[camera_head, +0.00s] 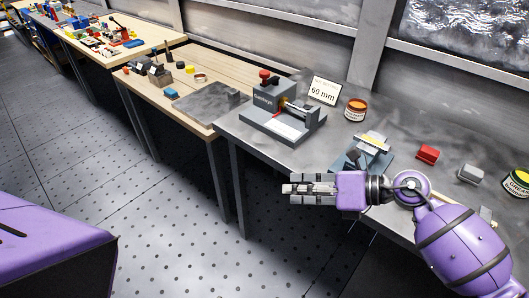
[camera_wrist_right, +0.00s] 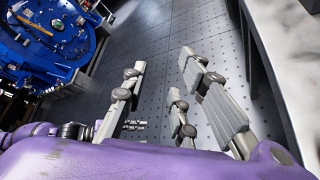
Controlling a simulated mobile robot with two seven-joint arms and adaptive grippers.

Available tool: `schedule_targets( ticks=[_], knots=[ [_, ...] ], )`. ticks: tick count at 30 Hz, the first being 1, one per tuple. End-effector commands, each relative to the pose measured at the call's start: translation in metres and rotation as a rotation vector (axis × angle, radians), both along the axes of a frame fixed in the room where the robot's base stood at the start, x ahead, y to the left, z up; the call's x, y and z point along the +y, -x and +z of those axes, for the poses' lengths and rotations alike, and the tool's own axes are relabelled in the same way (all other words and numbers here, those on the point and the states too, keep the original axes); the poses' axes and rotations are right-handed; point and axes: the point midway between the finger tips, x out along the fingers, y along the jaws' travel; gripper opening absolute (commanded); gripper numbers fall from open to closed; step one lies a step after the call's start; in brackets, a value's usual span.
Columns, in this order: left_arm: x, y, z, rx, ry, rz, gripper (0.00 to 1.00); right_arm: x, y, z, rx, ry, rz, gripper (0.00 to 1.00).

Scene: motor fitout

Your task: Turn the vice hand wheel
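A grey vice-like device (camera_head: 283,113) with a red knob (camera_head: 265,75) on top stands on the grey metal bench, left of the 60 mm sign. It has a bright metal rod and a red part in its middle; I cannot clearly make out its hand wheel. My right gripper (camera_head: 310,188) is in front of the bench's front edge, below and to the right of this device and apart from it. In the right wrist view, the right gripper (camera_wrist_right: 163,62) has its fingers spread with nothing between them. My left gripper is not in view.
The metal bench (camera_head: 345,120) also holds a sign (camera_head: 323,91), an orange-lidded jar (camera_head: 355,109), a small fixture (camera_head: 365,150), a red block (camera_head: 428,154) and a grey block (camera_head: 471,174). A wooden bench (camera_head: 200,58) stands left. The perforated floor (camera_head: 170,215) is clear.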

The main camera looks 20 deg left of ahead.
Motion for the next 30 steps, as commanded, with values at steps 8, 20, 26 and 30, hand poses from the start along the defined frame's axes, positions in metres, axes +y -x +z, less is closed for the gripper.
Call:
schedule_targets(
  ticks=[8,20,26,30],
  knots=[
    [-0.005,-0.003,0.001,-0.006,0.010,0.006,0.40,-0.086,-0.089,0.013,-0.435,0.622,0.211,0.27],
    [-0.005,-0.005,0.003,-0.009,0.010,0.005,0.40,-0.120,-0.117,-0.005,-0.470,0.826,0.248,0.27],
    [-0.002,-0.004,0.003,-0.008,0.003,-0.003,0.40,-0.108,-0.121,-0.035,-0.470,0.822,0.245,0.27],
    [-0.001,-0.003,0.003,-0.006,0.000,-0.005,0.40,-0.103,-0.123,-0.048,-0.471,0.823,0.245,0.27]
  ],
)
